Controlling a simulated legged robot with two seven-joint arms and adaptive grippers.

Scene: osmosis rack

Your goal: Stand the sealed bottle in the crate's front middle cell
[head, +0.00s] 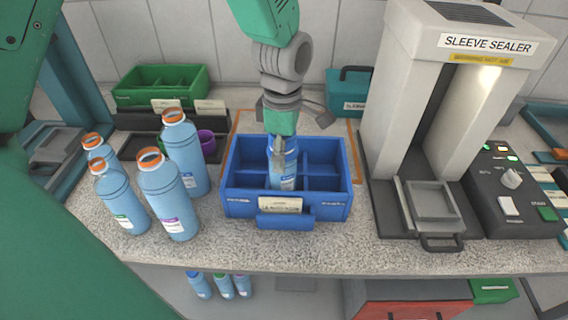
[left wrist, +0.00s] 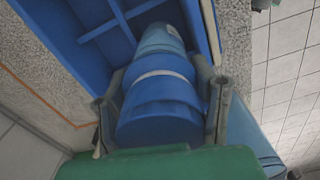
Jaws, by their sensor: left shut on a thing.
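The sealed bottle (head: 288,178) is light blue with a blue cap. It is roughly upright at the middle of the blue crate (head: 238,207). Its lower part is down among the dividers, at the front middle cell; I cannot tell whether its base touches the floor. My left gripper (head: 279,153) is above the crate, shut on the bottle's upper end. In the left wrist view the two fingers of the left gripper (left wrist: 161,103) flank the blue cap (left wrist: 160,118). The crate's dividers also show there. My right gripper is not in view.
Several orange-ringed blue bottles (head: 168,200) stand left of the crate. A purple cup (head: 206,141) and a green crate (head: 160,88) are behind them. The sleeve sealer (head: 400,115) stands close on the right. The counter's front edge is just before the crate.

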